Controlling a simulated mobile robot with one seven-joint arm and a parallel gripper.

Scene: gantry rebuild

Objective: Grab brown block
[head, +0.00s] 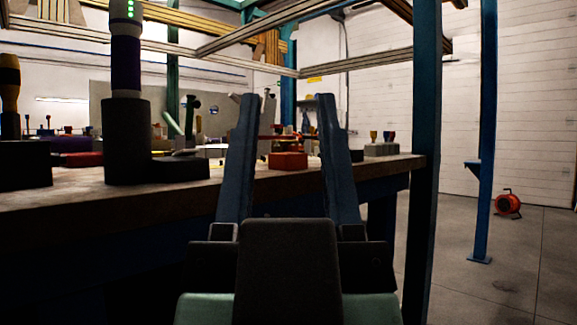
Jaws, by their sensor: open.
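My gripper (287,100) is in the middle of the head view, its two dark blue fingers apart and nothing held between them. A small reddish-brown block (288,161) lies on the workbench (130,203) and shows in the gap between the fingers. It is the closest match to a brown block that I can see. It appears to be beyond the fingers and touching neither, though the exact distance cannot be told. Its front face is fully visible.
A dark grey L-shaped piece (127,140) with a tall cylinder stands left of my gripper. A dark block (25,165) is at the far left. A grey block (381,149) with small pegs is at right. A blue post (424,150) rises by the bench's right end.

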